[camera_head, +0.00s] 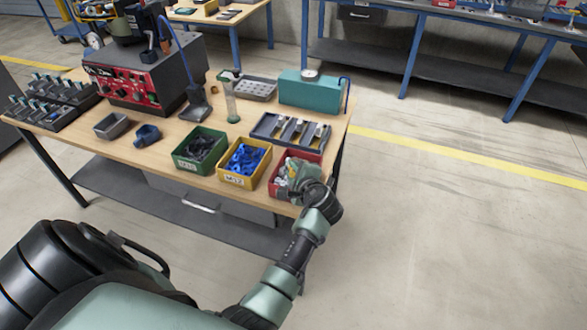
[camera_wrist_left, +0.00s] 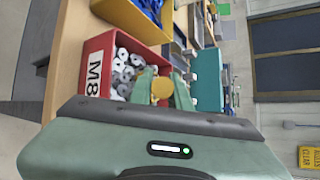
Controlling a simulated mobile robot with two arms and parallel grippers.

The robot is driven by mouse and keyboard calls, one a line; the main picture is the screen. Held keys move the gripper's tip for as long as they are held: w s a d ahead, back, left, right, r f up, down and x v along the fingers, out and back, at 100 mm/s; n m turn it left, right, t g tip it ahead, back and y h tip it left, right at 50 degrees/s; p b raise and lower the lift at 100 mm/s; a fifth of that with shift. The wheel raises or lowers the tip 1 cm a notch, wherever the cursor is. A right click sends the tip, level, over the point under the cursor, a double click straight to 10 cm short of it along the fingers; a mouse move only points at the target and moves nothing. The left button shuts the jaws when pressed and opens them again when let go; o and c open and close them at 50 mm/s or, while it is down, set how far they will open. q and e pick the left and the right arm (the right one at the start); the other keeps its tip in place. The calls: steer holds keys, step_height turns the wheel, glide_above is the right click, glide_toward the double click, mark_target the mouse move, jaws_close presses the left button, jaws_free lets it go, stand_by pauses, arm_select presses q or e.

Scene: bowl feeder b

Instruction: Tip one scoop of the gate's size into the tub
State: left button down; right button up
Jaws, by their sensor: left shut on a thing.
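My left gripper (camera_head: 297,180) is over the red bin (camera_head: 274,187) at the table's front right corner and hides part of it. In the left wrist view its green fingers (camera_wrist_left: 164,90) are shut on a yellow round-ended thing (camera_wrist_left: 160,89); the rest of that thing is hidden. The red bin (camera_wrist_left: 97,49), labelled M8, holds grey metal parts (camera_wrist_left: 128,68). A small grey tub (camera_head: 111,125) and a blue scoop-like cup (camera_head: 147,134) stand at the table's left. The bowl feeder's red-fronted base (camera_head: 122,85) is behind them. My right gripper is not in view.
A green bin (camera_head: 187,165) with dark parts and a yellow bin (camera_head: 232,181) with blue parts stand left of the red one. Open floor lies right.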

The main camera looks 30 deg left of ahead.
arm_select(q)
step_height(320, 180, up, 5)
steer(key=p, duration=0.3)
steer(key=shift+r, duration=0.1)
steer(key=shift+t+y, duration=0.5)
steer(key=shift+s+d+r, duration=0.1)
steer(key=shift+s+r, duration=0.15)
steer(key=shift+r, duration=0.8)
steer(key=shift+s+d+r, duration=0.1)
steer(key=shift+s+r, duration=0.1)
steer(key=shift+r, duration=0.85)
